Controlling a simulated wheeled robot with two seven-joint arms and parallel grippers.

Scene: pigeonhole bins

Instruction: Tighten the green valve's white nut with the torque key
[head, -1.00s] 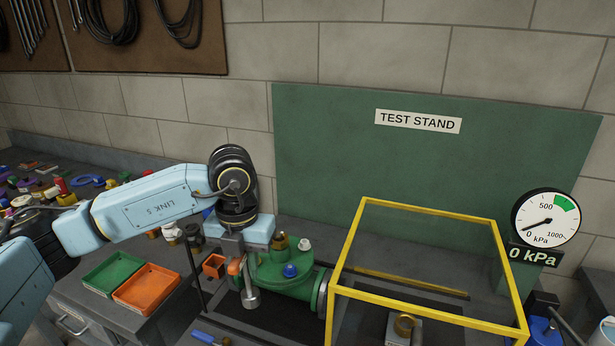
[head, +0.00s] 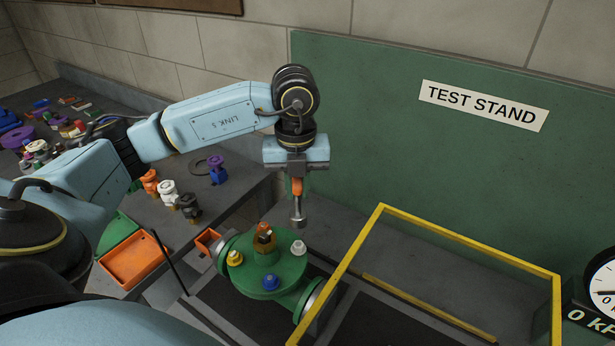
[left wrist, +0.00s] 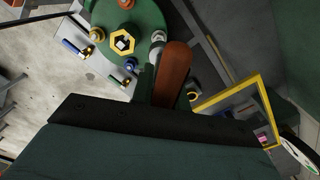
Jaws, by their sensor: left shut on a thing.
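The green valve (head: 282,262) lies on the bench in the head view, with a brass stem (head: 264,236) on top. Its white nut (head: 299,248) is at the right of the stem, the yellow nut (head: 234,258) at the left and the blue nut (head: 271,282) in front. My left gripper (head: 297,178) is shut on the orange handle of the torque key (head: 298,205). The key hangs upright, its metal head above the white nut with a visible gap. In the left wrist view, the key's handle (left wrist: 172,72) is beside the white nut (left wrist: 158,36). My right gripper is out of view.
A yellow-framed guard (head: 470,238) stands right of the valve. An orange tray (head: 139,258) and a small orange box (head: 207,241) are at left. Spare valves (head: 168,190) stand behind them. The gauge (head: 604,285) is cut off at the right edge.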

